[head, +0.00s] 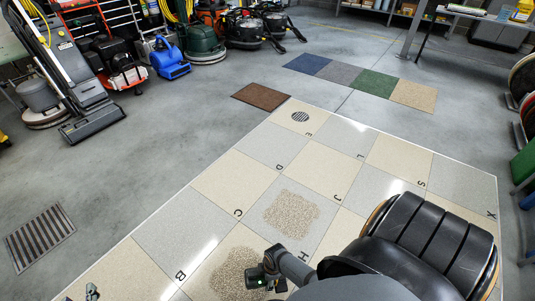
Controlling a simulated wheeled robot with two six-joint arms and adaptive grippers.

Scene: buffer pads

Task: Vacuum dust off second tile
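The floor holds a grid of grey and cream tiles lettered in black. One patch of tan speckled dust (292,215) lies on a grey tile near the middle. A second, larger dust patch (232,272) lies on the cream tile below it, near the bottom edge. My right arm comes in from the lower right, and its dark end (264,278) with a green light is over the second patch, partly hiding it. Its fingers cannot be made out. A small grey and dark piece (92,292) at the bottom left edge may be my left gripper, mostly cut off.
A large black ribbed thing (420,240) with a tan rim covers tiles at lower right. A round drain (300,117) and floor grate (40,236) are visible. Cleaning machines (207,42) line the back left. Colored carpet squares (340,74) lie behind the tiles.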

